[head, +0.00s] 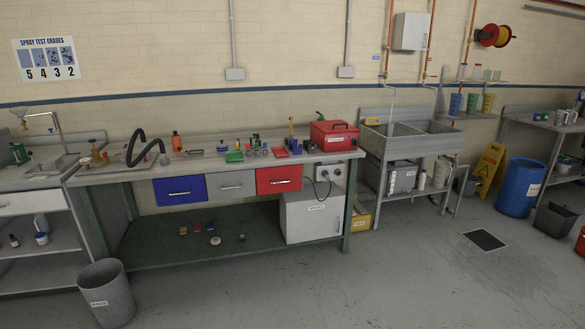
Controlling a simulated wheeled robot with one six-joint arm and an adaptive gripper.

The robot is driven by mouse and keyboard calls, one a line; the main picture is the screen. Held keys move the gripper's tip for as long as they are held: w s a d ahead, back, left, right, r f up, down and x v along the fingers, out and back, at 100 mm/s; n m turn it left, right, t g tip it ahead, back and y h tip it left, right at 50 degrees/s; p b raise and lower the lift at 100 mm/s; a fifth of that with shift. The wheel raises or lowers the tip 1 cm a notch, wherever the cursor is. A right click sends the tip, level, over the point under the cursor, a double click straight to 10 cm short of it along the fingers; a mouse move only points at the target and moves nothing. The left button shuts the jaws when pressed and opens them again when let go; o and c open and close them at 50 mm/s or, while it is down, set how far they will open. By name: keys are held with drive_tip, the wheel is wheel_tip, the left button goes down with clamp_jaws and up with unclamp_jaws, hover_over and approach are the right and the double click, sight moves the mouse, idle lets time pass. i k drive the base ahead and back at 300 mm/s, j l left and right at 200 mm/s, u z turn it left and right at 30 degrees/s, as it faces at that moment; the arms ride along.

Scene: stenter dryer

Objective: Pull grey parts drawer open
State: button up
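The grey parts drawer (231,186) hangs under the workbench top (215,163), between a blue drawer (180,190) on its left and a red drawer (279,179) on its right. Its front looks flush with the bench and shut. A small bar handle runs across the grey front; the blue and red fronts have pale bar handles too. My gripper is not in view, so its state and its distance from the drawer do not show.
A grey bin (107,297) stands on the floor at the bench's front left. A white cabinet (312,217) sits on the lower shelf below the red drawer. Small tools and a red toolbox (334,135) lie on the bench top. The floor in front is clear.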

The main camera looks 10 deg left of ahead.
sight(241, 183)
drive_tip(key=i+j+u, duration=0.35)
drive_tip(key=i+j, duration=0.15)
drive_tip(key=i, duration=1.15)
drive_tip(key=i+u, duration=0.35)
drive_tip(key=i, duration=1.35)
